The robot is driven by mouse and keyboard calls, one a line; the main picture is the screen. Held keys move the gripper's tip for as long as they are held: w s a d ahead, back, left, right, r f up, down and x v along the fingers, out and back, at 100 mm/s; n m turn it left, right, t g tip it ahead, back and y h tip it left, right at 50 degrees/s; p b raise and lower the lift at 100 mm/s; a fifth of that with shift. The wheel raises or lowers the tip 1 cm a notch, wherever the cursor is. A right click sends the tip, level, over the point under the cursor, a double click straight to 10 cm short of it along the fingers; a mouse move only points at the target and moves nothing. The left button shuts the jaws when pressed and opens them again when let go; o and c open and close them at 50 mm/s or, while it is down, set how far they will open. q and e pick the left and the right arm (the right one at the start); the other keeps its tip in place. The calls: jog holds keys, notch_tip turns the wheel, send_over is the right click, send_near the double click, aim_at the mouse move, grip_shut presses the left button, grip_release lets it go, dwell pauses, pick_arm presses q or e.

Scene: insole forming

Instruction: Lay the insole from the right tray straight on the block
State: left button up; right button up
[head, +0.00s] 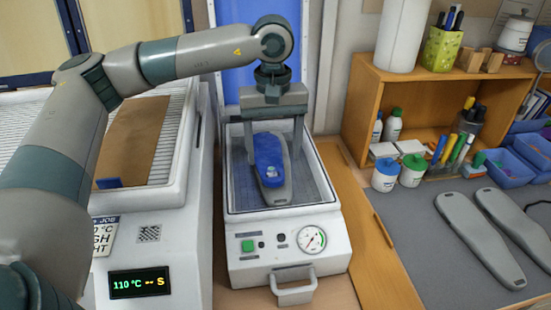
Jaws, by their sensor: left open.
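A blue insole (268,152) lies on a grey foot-shaped block (284,193) inside the white-framed press bed (235,201). The block's front end and right side show bare beyond the blue piece. The insole has a small pale patch near its front end. My left gripper (274,146) points down over the block, with one finger on each side of the insole and block. It is open, and the fingers look apart from the insole. Part of the far end is hidden under the gripper. My right gripper is out of view.
A white heater (151,236) with a 110 °C display and a brown sheet (133,140) stands left. The press has a gauge (312,239) and front handle (294,289). Two grey foot-shaped pieces (486,240) lie on a dark mat (425,235) right, below a wooden shelf (360,90).

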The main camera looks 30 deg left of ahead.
pick_arm(q)
notch_tip(320, 180, up, 12)
jog(key=p, duration=0.4)
jog(key=shift+a+f, duration=0.2)
jog(key=shift+a, duration=0.2)
